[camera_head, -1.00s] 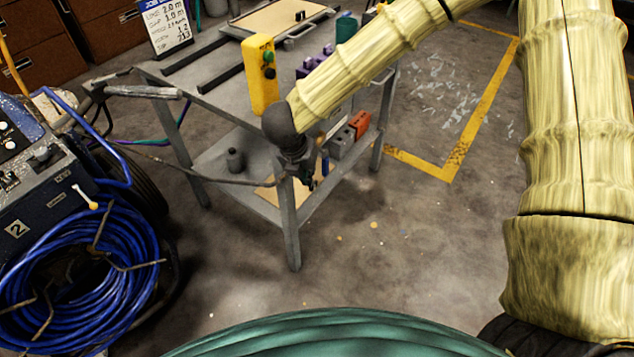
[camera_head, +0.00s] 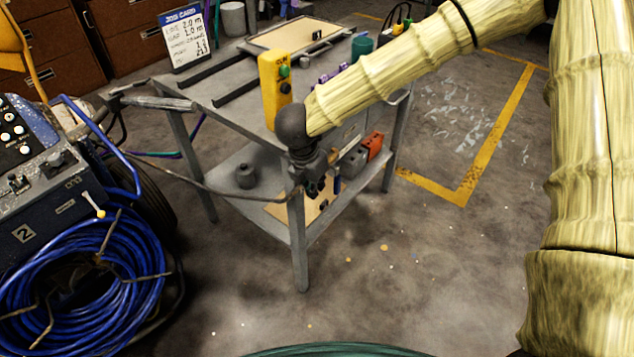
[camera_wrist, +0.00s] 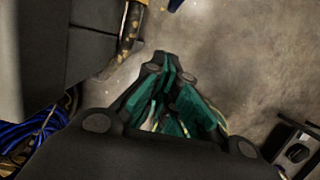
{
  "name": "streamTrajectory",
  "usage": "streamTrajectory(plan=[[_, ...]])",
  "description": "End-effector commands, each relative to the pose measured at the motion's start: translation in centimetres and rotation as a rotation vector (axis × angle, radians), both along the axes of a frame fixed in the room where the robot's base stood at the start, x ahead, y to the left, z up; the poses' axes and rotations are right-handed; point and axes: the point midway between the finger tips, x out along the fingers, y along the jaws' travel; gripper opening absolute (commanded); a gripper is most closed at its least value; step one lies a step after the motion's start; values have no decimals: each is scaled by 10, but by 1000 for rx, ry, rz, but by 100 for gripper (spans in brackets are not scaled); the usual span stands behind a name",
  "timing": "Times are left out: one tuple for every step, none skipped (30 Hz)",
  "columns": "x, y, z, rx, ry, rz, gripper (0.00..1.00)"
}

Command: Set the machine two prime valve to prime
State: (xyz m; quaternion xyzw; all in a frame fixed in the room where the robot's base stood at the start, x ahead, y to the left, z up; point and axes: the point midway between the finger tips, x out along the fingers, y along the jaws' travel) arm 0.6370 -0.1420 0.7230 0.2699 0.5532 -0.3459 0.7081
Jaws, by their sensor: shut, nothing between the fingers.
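Machine two (camera_head: 40,215) stands at the left edge of the head view, with a "2" plate on its dark front panel. A small lever with a pale, yellowish handle (camera_head: 95,205) sticks out of that panel above the blue hose coil. It looks like the prime valve, but its label is too small to read. My gripper (camera_head: 316,187) hangs by the near corner of the grey cart, well to the right of the machine. In the wrist view my gripper (camera_wrist: 172,85) shows dark fingers with green pads, shut and empty. The lever is not identifiable there.
The grey metal cart (camera_head: 225,95) stands between machine and arm, with a yellow button box (camera_head: 273,85) on top. A blue hose coil (camera_head: 80,270) hangs on the machine front. A bar and thin hose cross between machine and cart. Floor in front (camera_head: 400,290) is clear.

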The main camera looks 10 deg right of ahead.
Motion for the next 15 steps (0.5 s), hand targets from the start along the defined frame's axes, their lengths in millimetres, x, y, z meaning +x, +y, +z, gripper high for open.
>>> streamTrajectory(plan=[[1, -2, -10, 0, 2, 0, 0], [2, -3, -15, 0, 3, 0, 0], [3, -4, -21, 0, 2, 0, 0], [4, -5, -26, 0, 1, 0, 0], [5, -6, -31, 0, 1, -1, 0], [5, -7, -37, 1, 3, -1, 0], [6, -8, -42, 1, 2, -1, 0], [7, -9, -47, 0, 1, 0, 0], [8, -10, -54, 1, 2, -1, 0], [8, -11, -59, 1, 3, -1, 0], [9, -12, -63, 0, 2, 0, 0], [10, -14, -69, 0, 2, -1, 0], [11, -15, -72, 0, 1, -2, 0], [16, -20, -68, 1, -2, -5, 0], [20, -25, -68, 1, -2, -4, 0]])
